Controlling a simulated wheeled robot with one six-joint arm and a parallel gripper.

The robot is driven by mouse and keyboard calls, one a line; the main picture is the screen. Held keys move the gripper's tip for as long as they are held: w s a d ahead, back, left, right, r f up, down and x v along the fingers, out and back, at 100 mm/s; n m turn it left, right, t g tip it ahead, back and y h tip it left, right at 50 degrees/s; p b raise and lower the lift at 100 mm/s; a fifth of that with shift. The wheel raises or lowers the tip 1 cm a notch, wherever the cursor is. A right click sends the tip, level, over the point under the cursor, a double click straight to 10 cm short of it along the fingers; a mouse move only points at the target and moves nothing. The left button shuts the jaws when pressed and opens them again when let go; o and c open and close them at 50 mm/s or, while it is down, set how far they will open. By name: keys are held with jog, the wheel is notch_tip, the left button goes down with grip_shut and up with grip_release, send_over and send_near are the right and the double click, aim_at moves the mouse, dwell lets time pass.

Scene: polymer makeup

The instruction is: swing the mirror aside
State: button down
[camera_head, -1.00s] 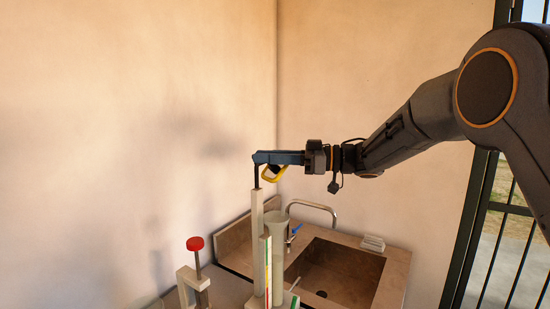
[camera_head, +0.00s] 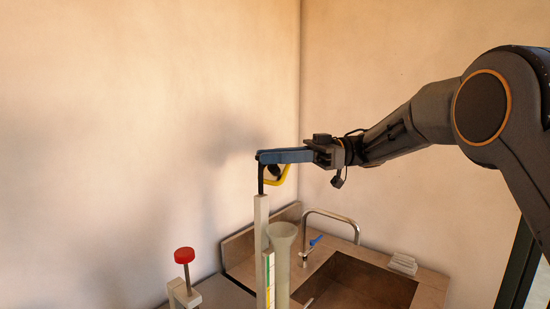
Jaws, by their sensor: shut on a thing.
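The mirror shows as a yellow-rimmed piece (camera_head: 277,173) under a blue bar (camera_head: 285,156). The bar sits on a dark pin at the top of a pale upright post (camera_head: 261,225) and extends right, roughly level. My gripper (camera_head: 316,153) is shut on the right end of the blue bar, coming in from the right. The fingers partly cover that end. The mirror's face is seen too edge-on and small to make out.
A pale funnel-topped tube (camera_head: 283,250) stands just right of the post. A red-knobbed clamp (camera_head: 184,256) stands at lower left. A sink (camera_head: 365,284) with a curved tap (camera_head: 335,217) and a white stack (camera_head: 403,264) lie right. Walls rise behind; air above the bar is clear.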

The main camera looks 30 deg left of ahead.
jog(key=shift+r, duration=0.2)
jog(key=c, duration=1.6)
grip_release()
jog(key=shift+s+a, duration=0.1)
jog(key=shift+c, duration=0.2)
jog(key=shift+f, duration=0.1)
jog(key=b+v, duration=0.2)
jog(key=v, duration=0.6)
jog(key=shift+b, duration=0.35)
